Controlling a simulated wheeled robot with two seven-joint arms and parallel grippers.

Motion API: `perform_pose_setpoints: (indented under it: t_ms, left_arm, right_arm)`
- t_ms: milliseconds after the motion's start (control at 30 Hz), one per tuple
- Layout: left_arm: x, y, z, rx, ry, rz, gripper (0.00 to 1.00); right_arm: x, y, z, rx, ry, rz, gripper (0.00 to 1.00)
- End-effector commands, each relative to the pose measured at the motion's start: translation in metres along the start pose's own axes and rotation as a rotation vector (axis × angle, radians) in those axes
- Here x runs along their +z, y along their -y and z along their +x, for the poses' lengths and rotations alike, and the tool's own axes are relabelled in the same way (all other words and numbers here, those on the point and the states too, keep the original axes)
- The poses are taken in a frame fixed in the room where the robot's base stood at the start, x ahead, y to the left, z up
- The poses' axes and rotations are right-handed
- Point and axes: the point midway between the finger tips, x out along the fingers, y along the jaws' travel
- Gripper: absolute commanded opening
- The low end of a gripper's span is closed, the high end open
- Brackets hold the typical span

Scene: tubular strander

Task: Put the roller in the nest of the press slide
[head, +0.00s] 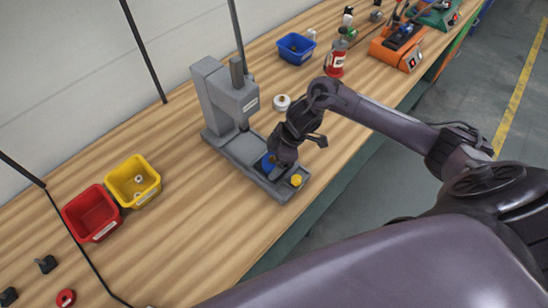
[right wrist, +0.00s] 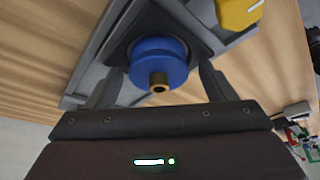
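The blue roller (right wrist: 158,62) with a brass hub sits on the dark square seat of the press slide (right wrist: 112,52) in the right wrist view. In the head view the roller (head: 268,162) shows partly at the front of the grey press (head: 225,98), beside my gripper. My right gripper (head: 279,163) is over the slide. In the wrist view the fingers of this gripper (right wrist: 158,82) stand apart on either side of the roller, with gaps visible. How fully the roller is seated is hard to tell. My left gripper is not in view.
A yellow button (head: 296,180) is at the slide's front end. A white round part (head: 282,102) lies behind my gripper. Red (head: 92,214) and yellow (head: 133,181) bins stand left, a blue bin (head: 296,48) behind. The wooden bench (head: 190,235) is clear in front of the press.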

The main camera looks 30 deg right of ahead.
Motion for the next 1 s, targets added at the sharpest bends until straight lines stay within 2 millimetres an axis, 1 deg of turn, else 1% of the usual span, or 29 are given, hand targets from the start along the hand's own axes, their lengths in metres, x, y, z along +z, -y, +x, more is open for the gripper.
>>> perform_pose_setpoints:
  t_ms: [267, 367, 467, 700, 800, 900, 1000]
  left_arm:
    - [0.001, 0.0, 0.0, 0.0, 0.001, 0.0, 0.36]
    - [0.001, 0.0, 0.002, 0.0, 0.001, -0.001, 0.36]
    - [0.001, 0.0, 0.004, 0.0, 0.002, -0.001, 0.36]
    - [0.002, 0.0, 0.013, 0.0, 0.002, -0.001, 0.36]
    - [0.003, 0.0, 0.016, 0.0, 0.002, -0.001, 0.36]
    - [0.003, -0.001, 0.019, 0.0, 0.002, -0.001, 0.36]
    - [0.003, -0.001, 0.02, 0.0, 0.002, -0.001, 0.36]
  right_arm:
    - [0.0, 0.0, -0.001, 0.001, 0.0, 0.0, 0.77]
    - [0.0, -0.001, -0.007, 0.002, -0.001, 0.0, 0.77]
    - [0.001, -0.002, -0.021, 0.003, -0.001, -0.001, 0.77]
    - [0.001, -0.002, -0.072, 0.006, 0.0, -0.003, 0.77]
    - [0.001, -0.001, -0.091, 0.004, 0.001, -0.003, 0.77]
    - [0.0, -0.001, -0.106, 0.003, 0.0, -0.002, 0.77]
    - [0.0, -0.001, -0.115, 0.002, 0.0, 0.0, 0.77]
